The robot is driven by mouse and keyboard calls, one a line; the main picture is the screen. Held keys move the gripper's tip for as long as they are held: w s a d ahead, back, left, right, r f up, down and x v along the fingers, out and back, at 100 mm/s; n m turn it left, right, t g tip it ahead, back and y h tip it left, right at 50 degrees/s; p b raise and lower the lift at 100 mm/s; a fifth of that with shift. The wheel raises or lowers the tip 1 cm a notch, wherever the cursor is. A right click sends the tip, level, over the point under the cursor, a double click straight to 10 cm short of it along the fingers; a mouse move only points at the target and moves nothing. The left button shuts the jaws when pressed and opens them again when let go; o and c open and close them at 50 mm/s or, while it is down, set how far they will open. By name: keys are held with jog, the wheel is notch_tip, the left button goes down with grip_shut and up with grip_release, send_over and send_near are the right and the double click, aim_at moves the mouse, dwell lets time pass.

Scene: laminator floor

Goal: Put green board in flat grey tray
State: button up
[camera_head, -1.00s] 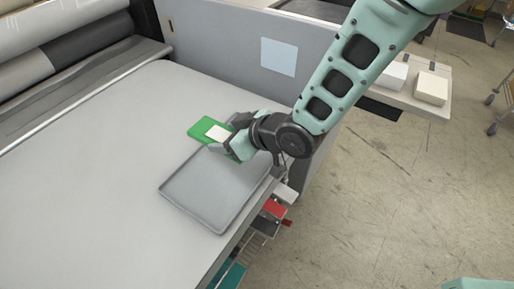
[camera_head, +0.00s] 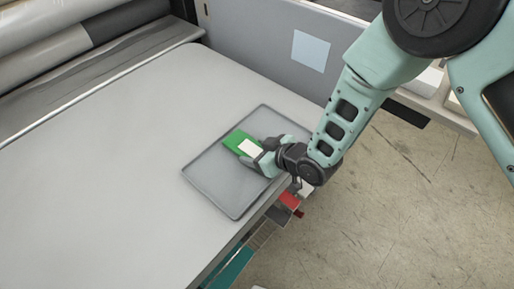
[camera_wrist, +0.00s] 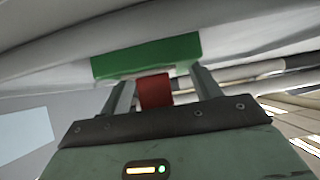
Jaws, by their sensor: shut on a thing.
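The green board (camera_head: 235,138) has a white patch on its top and is held at its near right edge by my gripper (camera_head: 258,158). In the head view it overlaps the upper middle of the flat grey tray (camera_head: 206,190); whether it touches the tray floor I cannot tell. The tray lies on the pale table near its right edge. In the wrist view the green board (camera_wrist: 150,55) spans across the ends of the fingers, with a red block-like part (camera_wrist: 155,91) between them.
The large pale table (camera_head: 100,170) is clear to the left of the tray. Rollers (camera_head: 60,40) stand at the far left. A grey panel (camera_head: 255,40) with a light blue sheet (camera_head: 311,51) rises behind. Red and white things (camera_head: 290,200) sit below the table's right edge.

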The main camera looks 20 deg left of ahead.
jog(key=shift+f, duration=0.2)
jog(key=o, duration=1.1)
